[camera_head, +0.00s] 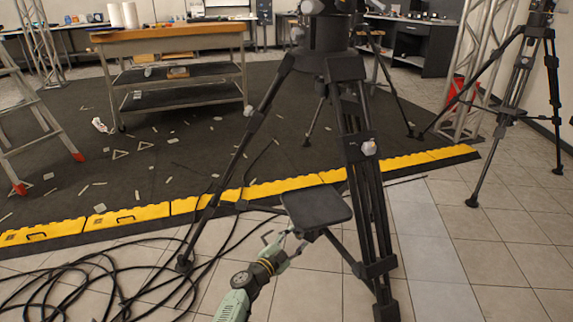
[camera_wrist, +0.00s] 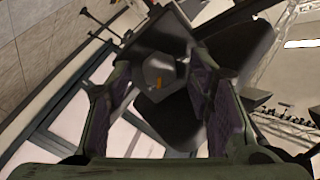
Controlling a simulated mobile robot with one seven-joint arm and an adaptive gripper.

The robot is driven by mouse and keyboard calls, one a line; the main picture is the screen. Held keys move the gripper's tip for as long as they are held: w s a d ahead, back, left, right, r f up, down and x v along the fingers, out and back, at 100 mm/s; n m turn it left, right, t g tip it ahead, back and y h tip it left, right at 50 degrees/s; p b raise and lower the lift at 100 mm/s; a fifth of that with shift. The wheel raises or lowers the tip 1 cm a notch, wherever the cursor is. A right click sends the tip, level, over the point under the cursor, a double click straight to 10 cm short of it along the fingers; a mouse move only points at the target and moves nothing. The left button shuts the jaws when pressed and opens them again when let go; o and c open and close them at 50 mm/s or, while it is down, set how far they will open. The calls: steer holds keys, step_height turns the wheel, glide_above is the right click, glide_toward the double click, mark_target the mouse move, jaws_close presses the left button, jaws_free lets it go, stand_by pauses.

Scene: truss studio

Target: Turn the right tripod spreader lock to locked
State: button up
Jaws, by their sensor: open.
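A large black tripod (camera_head: 367,190) stands close in front of me, and a flat dark plate (camera_head: 317,205) sits low between its legs. My gripper (camera_head: 284,238) is at the plate's near left edge, just under it. In the wrist view, a grey faceted knob (camera_wrist: 160,70) with a small orange mark shows between the two fingers of my gripper (camera_wrist: 163,92). The fingers are apart, one on each side of the knob. I cannot tell whether either touches it. The knob is hard to make out in the head view.
Black cables (camera_head: 110,270) lie looped on the floor at left. A yellow-edged ramp (camera_head: 270,188) crosses behind the near tripod. Another tripod (camera_head: 515,85) stands at right by a truss. A wooden-topped cart (camera_head: 170,42) and a ladder (camera_head: 35,125) stand farther back.

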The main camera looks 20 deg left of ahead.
steer(key=n+b, duration=0.2)
steer(key=n, duration=0.4)
steer(key=shift+f, duration=0.15)
steer(key=n+b, duration=0.3)
steer(key=n, duration=0.2)
steer(key=shift+a+f, duration=0.1)
steer(key=s+a+n+p, duration=0.15)
steer(key=s+a, duration=0.25)
steer(key=s, duration=0.6)
steer(key=w+d+r+m+t+p, duration=0.1)
steer(key=w+r+m+t+p, duration=0.1)
steer(key=r, duration=1.5)
steer(key=w+d+r+m+t+h+p, duration=0.1)
steer(key=w+r+m+t+p, duration=0.1)
steer(key=r, duration=1.5)
steer(key=shift+d+r+m+t+h+p, duration=0.35)
steer(key=shift+m+t+p, duration=0.25)
steer(key=shift+p, duration=0.35)
